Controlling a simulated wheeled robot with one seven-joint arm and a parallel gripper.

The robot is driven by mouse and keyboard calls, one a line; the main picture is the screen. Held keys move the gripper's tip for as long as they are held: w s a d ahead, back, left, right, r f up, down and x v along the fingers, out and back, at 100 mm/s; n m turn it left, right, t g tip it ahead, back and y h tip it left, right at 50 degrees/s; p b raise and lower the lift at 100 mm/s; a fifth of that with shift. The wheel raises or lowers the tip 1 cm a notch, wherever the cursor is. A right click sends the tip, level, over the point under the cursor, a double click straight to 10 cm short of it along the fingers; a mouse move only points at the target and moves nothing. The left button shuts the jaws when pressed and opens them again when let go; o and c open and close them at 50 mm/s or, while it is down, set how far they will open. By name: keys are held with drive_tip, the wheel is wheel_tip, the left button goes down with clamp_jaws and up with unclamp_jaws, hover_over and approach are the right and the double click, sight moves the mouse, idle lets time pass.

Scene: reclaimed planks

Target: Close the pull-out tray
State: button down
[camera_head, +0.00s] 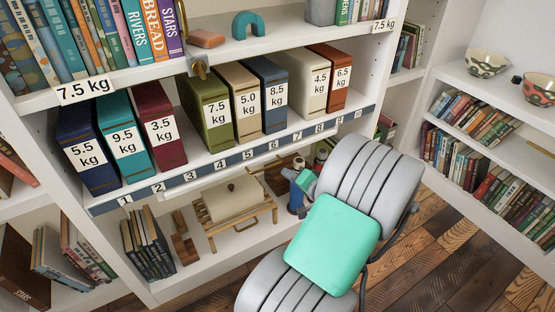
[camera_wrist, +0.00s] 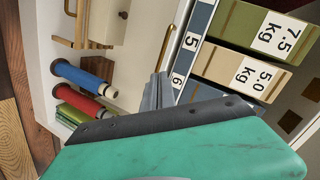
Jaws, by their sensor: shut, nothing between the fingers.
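A white panel (camera_wrist: 146,72) with a brass handle (camera_wrist: 166,46) lies beside the numbered strip in the wrist view; I take it as the pull-out tray's front. In the head view a thin white edge (camera_head: 190,187) shows under the numbered shelf, but how far it stands out is hard to tell. My gripper (camera_wrist: 158,82) is shut and empty, its grey fingers near the white panel and the strip's 6. I cannot tell whether it touches the panel.
Weight-marked binders, such as the green one (camera_head: 208,115), stand on the numbered shelf (camera_head: 240,155). Below are a wooden rack with a cream box (camera_head: 232,198), dark books (camera_head: 147,243) and blue and red rolls (camera_wrist: 80,74). Wooden floor (camera_head: 440,262) is open at lower right.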

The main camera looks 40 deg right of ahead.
drive_tip(key=d+r+m, duration=0.1)
drive_tip(key=d+m, duration=0.1)
drive_tip(key=m, duration=0.2)
drive_tip(key=m+h+b, duration=0.1)
drive_tip(key=m+b, duration=0.1)
drive_tip(key=m, duration=0.1)
approach(275, 153)
drive_tip(key=w, duration=0.1)
drive_tip(key=w+f, duration=0.1)
drive_tip(key=w, duration=0.1)
drive_tip(key=w+f, duration=0.1)
drive_tip(key=w, duration=0.1)
drive_tip(key=shift+w+d, duration=0.1)
drive_tip(key=shift+w, duration=0.25)
drive_tip(key=shift+w+d+r, duration=0.1)
drive_tip(key=shift+w+d, duration=0.15)
drive_tip(key=shift+w, duration=0.75)
drive_tip(key=shift+r, duration=0.1)
drive_tip(key=shift+d+r, duration=0.1)
